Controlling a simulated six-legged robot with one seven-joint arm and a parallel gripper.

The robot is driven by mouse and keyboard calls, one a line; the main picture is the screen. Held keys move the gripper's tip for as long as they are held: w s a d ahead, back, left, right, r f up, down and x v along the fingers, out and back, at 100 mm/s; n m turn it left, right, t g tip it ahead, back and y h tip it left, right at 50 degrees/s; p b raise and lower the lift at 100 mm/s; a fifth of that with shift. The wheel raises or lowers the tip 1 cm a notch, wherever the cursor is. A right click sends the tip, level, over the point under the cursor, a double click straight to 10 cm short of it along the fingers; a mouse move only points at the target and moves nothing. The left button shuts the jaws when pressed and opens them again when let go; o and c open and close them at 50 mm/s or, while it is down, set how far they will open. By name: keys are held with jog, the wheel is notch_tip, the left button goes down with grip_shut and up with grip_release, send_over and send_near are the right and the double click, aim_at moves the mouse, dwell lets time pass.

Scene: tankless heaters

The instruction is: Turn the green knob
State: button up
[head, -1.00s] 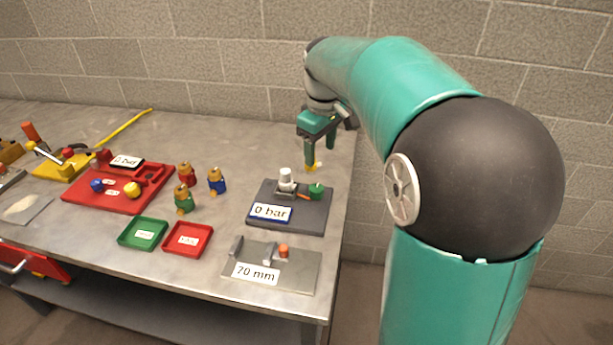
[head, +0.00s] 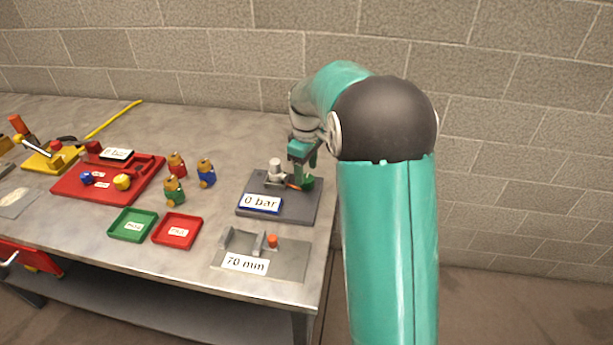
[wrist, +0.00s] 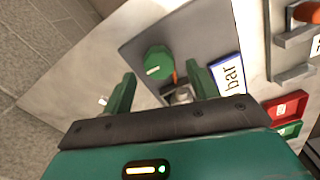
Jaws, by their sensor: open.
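The green knob (head: 307,183) sits on the grey plate (head: 312,211) marked "0 bar", partly hidden by my gripper (head: 304,168) in the head view. In the wrist view the green knob (wrist: 157,62) is round with a pale line on its top. My gripper (wrist: 160,88) is open there, its two green fingers spread. The knob lies beyond the fingertips and between their lines, and nothing is held. In the head view my gripper is right at the knob; I cannot tell whether it touches.
A silver fitting (head: 275,170) stands left of the knob, with an orange part between them. A "70 mm" plate (head: 292,262) lies in front. Red (head: 177,231) and green (head: 133,225) trays and several small figures are to the left. The block wall (head: 480,120) stands behind.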

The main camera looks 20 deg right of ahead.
aim_at(306, 178)
jog(key=shift+f, duration=1.65)
jog(key=c, duration=1)
jog(key=shift+d, duration=0.1)
jog(key=m, duration=0.6)
jog(key=shift+m, duration=0.3)
jog(key=m, duration=0.5)
jog(key=shift+m, duration=0.4)
